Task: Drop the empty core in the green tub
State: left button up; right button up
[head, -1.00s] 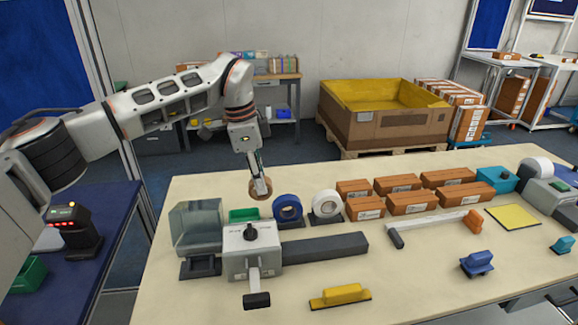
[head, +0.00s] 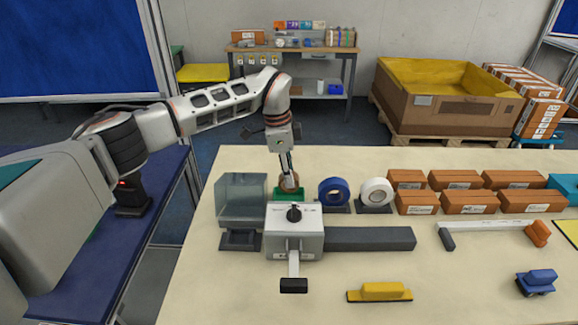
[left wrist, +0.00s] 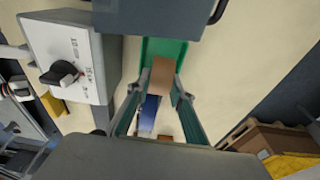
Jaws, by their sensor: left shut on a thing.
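My left gripper (head: 288,172) is shut on the empty core (head: 284,184), a brown cardboard ring. In the head view the core appears just above the green tub (head: 281,195), which is partly hidden behind a grey machine. In the left wrist view the core (left wrist: 162,72) sits between the fingertips, with the green tub (left wrist: 178,48) beneath and beyond it. Whether the core touches the tub is hard to tell. My right gripper is not in view.
The grey machine (head: 290,240) with a black knob stands in front of the tub, with a clear guard (head: 243,195) to its left. A blue tape roll (head: 334,190) and a white roll (head: 376,190) stand to the right. Brown boxes (head: 417,203) lie farther right.

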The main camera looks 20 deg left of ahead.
pick_arm(q)
notch_tip(320, 180, down, 3)
jog(key=shift+f+b, duration=0.1)
jog(key=shift+b, duration=0.7)
jog(key=shift+f+b, duration=0.5)
jog(key=shift+f, duration=0.65)
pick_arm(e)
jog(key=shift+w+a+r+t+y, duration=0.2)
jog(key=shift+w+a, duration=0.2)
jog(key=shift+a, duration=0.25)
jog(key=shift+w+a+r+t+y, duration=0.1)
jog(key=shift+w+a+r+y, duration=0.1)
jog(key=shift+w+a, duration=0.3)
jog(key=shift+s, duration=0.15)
pick_arm(q)
jog(key=o, duration=0.5)
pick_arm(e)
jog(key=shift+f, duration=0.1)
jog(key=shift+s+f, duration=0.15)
pick_arm(q)
jog(key=shift+r, duration=0.1)
